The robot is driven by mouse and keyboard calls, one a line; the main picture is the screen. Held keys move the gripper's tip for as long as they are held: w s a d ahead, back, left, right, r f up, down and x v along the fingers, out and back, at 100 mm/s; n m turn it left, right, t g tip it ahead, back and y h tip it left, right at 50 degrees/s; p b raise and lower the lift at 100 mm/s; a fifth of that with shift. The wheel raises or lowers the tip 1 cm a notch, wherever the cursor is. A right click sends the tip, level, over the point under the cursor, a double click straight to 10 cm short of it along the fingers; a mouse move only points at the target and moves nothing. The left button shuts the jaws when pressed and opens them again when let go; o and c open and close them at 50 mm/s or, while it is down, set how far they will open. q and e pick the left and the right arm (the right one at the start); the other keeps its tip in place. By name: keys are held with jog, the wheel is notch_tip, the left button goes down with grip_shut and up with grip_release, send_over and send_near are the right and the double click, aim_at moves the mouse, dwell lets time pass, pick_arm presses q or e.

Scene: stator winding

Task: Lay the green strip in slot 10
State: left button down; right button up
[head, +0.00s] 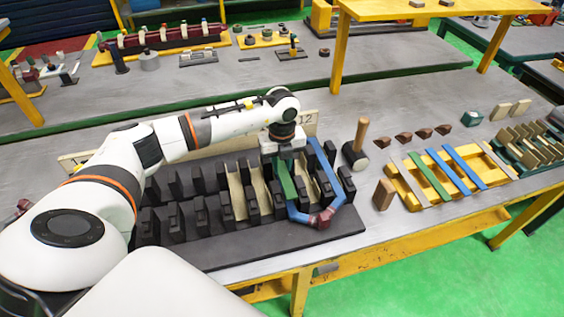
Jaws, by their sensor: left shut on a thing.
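My left gripper (285,156) points down over the right part of the dark stator block (290,243). It is shut on a green strip (286,180), which lies low between black teeth beside the left leg of a blue coil (299,217). Whether the strip touches the slot floor cannot be told. Cream liners (235,190) show in some slots. Most slot numbers on the board behind are hidden by my arm; "12" shows at its right end. Another green strip (428,176) lies across the yellow rack (408,190). My right gripper is not in view.
A mallet (354,157) stands right of the block, near a brown wooden block (384,194). Blue strips (465,167) lie on the rack, with several brown wedges (424,132) behind it. The grey bench (385,155) has bare room around the mallet.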

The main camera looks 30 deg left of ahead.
aim_at(282, 169)
pick_arm(q)
jog(key=shift+f+b, duration=0.45)
jog(key=shift+f, duration=0.3)
jog(key=shift+f+b, duration=0.55)
jog(key=shift+f, duration=0.2)
jog(key=shift+f+b, duration=0.55)
jog(key=shift+f, duration=0.2)
dwell(0.4)
jog(key=c, duration=1.1)
grip_release()
jog(key=shift+o, duration=0.2)
jog(key=shift+r, duration=0.25)
jog(key=shift+r+p, duration=0.6)
